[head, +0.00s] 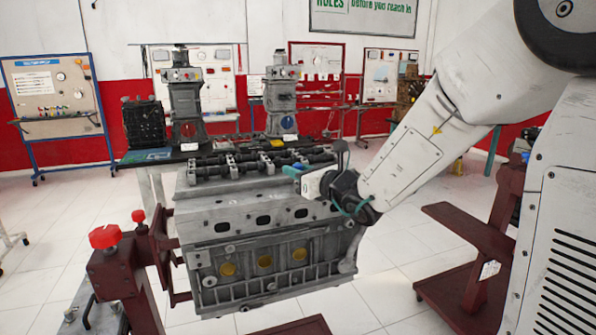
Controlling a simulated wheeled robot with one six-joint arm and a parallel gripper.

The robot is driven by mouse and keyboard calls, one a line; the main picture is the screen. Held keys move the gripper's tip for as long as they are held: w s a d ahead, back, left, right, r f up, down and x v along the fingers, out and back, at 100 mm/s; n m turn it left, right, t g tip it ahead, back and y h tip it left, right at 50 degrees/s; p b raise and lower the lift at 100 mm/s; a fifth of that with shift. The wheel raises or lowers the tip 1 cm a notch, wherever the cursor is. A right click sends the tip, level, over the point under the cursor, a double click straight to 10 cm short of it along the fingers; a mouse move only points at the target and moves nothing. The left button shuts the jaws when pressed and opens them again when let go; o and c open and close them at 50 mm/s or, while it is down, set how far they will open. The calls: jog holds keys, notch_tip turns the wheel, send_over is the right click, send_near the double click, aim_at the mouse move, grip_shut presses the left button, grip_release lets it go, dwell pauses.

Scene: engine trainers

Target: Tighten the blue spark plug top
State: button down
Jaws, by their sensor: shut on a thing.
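A grey engine block (265,230) is held on a dark red stand in the middle of the head view. My arm reaches in from the right, and my gripper (303,177) is at the right end of the block's top. It is shut on a small blue piece (291,171), which looks like the blue spark plug top. The blue piece shows at the tip, close to the dark shafts on top of the block. The fingers hide part of it, and I cannot tell how deep it sits.
Dark shafts (232,165) run along the block's top. A red knob (105,237) stands at the front left. A table (150,156) with engine parts is behind the block. A dark red frame (470,235) is at right. White tiled floor is open at left.

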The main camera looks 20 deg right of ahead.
jog(key=shift+m+t+h, duration=0.4)
jog(key=shift+m+h, duration=0.2)
jog(key=shift+h, duration=0.3)
jog(key=c, duration=1.3)
grip_release()
jog(key=shift+v, duration=3.85)
jog(key=shift+o, duration=0.2)
jog(key=shift+r, duration=0.1)
